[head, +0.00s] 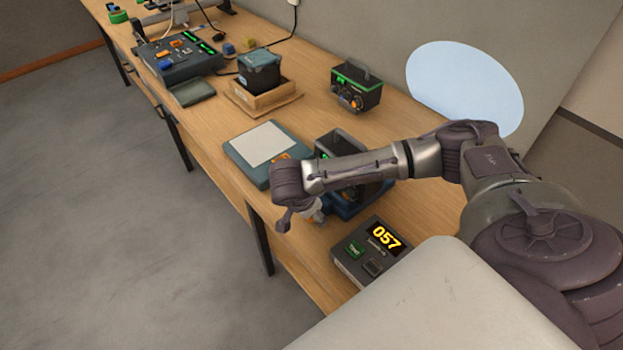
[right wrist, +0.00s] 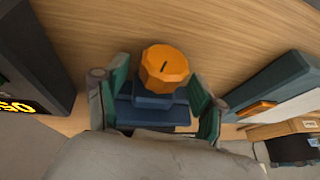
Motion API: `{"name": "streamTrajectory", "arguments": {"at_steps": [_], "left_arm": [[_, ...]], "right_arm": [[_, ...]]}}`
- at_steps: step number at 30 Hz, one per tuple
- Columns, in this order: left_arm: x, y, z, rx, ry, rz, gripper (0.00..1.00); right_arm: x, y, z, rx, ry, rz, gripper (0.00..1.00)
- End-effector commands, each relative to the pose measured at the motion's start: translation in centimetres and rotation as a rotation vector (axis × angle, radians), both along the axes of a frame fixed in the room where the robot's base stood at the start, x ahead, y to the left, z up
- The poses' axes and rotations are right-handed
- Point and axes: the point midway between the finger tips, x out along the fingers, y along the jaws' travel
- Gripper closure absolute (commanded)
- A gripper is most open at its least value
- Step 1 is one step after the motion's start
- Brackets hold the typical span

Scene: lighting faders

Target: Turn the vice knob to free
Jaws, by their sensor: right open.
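The vice knob (right wrist: 165,67) is orange and faceted, with a dark line on its top, in the right wrist view. It sits on the stepped blue vice (right wrist: 150,110), which also shows partly behind my arm in the head view (head: 352,207). My right gripper (right wrist: 157,95) is open, with one green-padded finger on each side of the knob and gaps between. In the head view my right gripper (head: 300,212) is at the vice's near-left side, and my forearm hides much of the vice. The knob's setting labels cannot be read. My left gripper is out of view.
A grey box with a display reading 057 (head: 371,248) stands just right of the vice. A teal tray with a pale pad (head: 262,143) lies to the left. A green-black unit (head: 356,87) and a wooden holder (head: 264,99) stand farther back.

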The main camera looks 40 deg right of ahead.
Motion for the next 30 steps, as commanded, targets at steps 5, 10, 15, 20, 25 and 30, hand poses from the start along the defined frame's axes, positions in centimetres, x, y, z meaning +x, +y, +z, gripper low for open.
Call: {"name": "streamTrajectory", "arguments": {"at_steps": [5, 10, 15, 20, 25, 30], "left_arm": [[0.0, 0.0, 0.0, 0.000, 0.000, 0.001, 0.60], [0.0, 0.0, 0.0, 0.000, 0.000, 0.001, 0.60], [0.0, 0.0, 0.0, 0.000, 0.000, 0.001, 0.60], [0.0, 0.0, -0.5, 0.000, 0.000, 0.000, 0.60], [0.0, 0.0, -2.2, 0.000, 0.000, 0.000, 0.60], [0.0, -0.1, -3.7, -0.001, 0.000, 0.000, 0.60]], "right_arm": [[0.0, 0.0, 0.0, 0.000, 0.000, 0.000, 0.36], [0.0, 0.0, 0.0, 0.000, 0.000, 0.000, 0.64], [0.0, 0.0, 0.0, 0.000, 0.000, 0.000, 0.91], [0.2, 0.1, -0.1, -0.004, 0.037, -0.002, 0.91], [0.6, 0.1, -0.4, -0.018, 0.209, -0.003, 0.91], [0.8, 0.1, -0.4, -0.031, 0.377, -0.002, 0.91]]}}
